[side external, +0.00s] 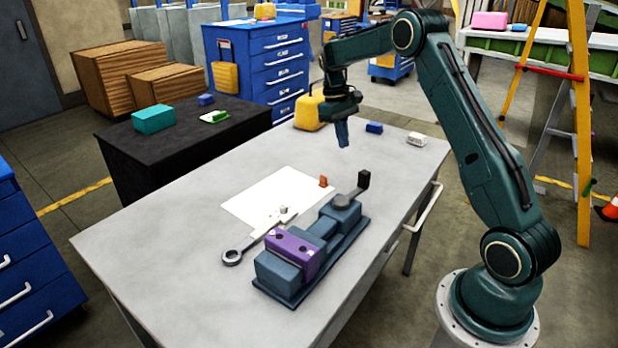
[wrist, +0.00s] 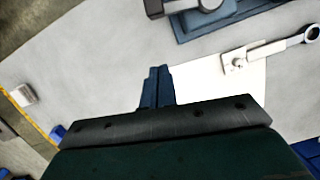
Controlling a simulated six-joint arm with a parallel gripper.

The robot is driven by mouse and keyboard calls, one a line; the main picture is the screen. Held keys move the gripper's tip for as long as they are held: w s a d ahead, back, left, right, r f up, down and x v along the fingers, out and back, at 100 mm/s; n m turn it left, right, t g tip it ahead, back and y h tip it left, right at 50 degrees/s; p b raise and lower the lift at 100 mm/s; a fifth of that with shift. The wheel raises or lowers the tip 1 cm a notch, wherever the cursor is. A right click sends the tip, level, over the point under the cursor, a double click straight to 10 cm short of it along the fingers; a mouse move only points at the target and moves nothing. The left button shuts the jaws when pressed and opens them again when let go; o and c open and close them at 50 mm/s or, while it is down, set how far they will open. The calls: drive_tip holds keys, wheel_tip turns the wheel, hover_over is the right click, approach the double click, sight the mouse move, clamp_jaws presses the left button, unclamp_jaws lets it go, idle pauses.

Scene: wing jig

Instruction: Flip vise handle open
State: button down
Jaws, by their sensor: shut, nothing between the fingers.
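The blue vise (side external: 318,243) stands on the grey table, with a purple block (side external: 292,253) at its near end. Its handle (side external: 352,194) is a grey bar with a black knob (side external: 363,179) at the far end of the vise. Part of the vise (wrist: 225,14) and the dark knob (wrist: 154,8) show at the top of the wrist view. My gripper (side external: 343,143) hangs above the far part of the table, pointing down, apart from the handle. Its blue fingers (wrist: 157,88) are together and empty.
A wrench (side external: 232,256) and a pale bracket (side external: 285,213) lie left of the vise by a white sheet (side external: 262,195). A small orange piece (side external: 323,181) stands near the handle. A blue block (side external: 374,128) and white block (side external: 417,139) sit at the far edge.

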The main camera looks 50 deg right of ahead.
drive_tip(key=s+a+f, duration=0.1)
drive_tip(key=s+f, duration=0.4)
drive_tip(key=shift+s+f, duration=0.2)
drive_tip(key=shift+f, duration=0.2)
